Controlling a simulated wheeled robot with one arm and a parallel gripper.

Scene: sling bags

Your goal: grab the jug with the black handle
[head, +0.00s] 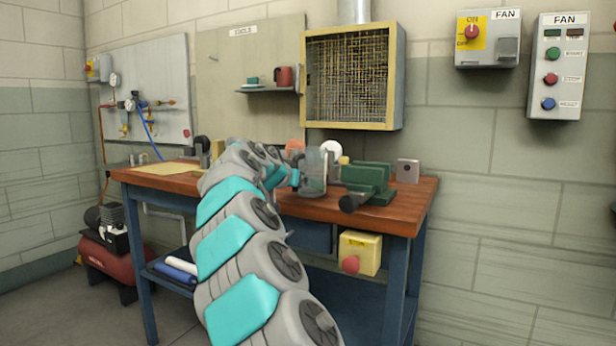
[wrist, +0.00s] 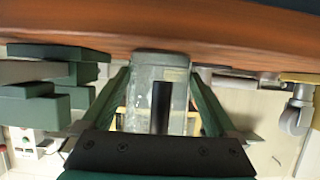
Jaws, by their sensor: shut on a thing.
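The clear jug (head: 314,172) is at the bench's front, at the end of my arm in the head view. In the wrist view, which is upside down, the see-through jug (wrist: 144,95) sits between my two green fingers. Its black handle (wrist: 161,108) faces the camera. My gripper (wrist: 160,98) is shut on the jug, one finger at each side. In the head view my arm hides much of the gripper. The jug looks upright with its base at the wooden top; I cannot tell whether it touches.
A green vise (head: 370,178) stands right of the jug on the wooden workbench (head: 408,208), with a grey block (head: 408,171) beyond it. A round white thing (head: 331,148) is behind the jug. A framed mesh box (head: 348,75) hangs above. A yellow box (head: 360,252) is under the bench top.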

